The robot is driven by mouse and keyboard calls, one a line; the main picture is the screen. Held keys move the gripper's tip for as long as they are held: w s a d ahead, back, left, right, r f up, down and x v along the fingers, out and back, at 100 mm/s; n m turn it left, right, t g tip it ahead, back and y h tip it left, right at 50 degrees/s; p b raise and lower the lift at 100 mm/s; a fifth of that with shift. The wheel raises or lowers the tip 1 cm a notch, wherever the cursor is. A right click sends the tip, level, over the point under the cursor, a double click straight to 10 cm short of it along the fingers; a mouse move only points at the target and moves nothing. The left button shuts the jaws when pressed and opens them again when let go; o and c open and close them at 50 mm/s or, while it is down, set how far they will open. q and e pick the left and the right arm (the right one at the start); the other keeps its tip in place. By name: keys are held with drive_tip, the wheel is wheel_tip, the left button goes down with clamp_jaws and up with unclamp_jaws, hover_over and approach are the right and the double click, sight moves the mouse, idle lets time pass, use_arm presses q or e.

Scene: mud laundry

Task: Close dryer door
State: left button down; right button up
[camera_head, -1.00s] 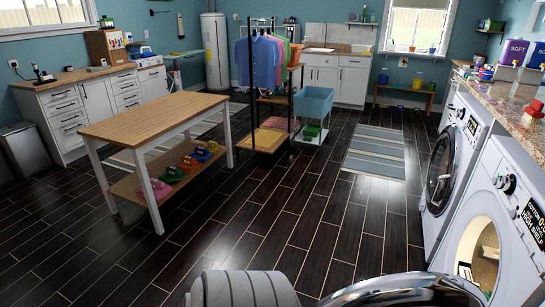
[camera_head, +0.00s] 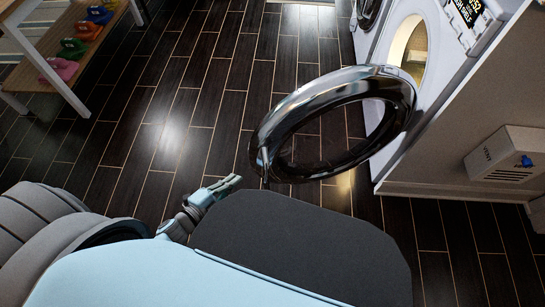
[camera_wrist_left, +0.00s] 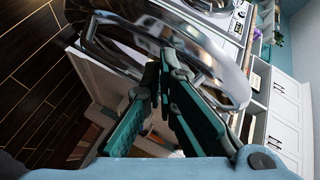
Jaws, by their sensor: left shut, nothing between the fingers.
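The dryer door (camera_head: 275,123) is a round chrome ring with dark glass. It stands wide open, swung out from the white dryer (camera_head: 393,65), whose round opening (camera_head: 409,42) shows a lit interior. My left gripper (camera_head: 238,181) is shut and empty, low at the near left side of the door. In the left wrist view the shut fingertips (camera_wrist_left: 165,64) lie in front of the door ring (camera_wrist_left: 215,55); I cannot tell whether they touch it. My right gripper is not in view.
A wooden table with a lower shelf (camera_head: 112,22) holding colourful items stands at the upper left. A white box (camera_head: 508,157) is fixed to the dryer's side panel at the right. The dark tiled floor (camera_head: 200,110) left of the door is clear.

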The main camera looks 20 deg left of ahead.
use_arm(q)
drive_tip(key=d+r+m+h+b, duration=0.1)
drive_tip(key=d+r+m+h, duration=0.6)
drive_tip(key=d+m, duration=0.15)
drive_tip(key=b, duration=0.2)
hover_over(278, 152)
drive_tip(key=s+d, duration=0.1)
drive_tip(key=s, duration=0.2)
drive_tip(key=shift+s+d+r+m, duration=0.1)
drive_tip(key=shift+s+r+m, duration=0.05)
drive_tip(key=shift+m, duration=0.2)
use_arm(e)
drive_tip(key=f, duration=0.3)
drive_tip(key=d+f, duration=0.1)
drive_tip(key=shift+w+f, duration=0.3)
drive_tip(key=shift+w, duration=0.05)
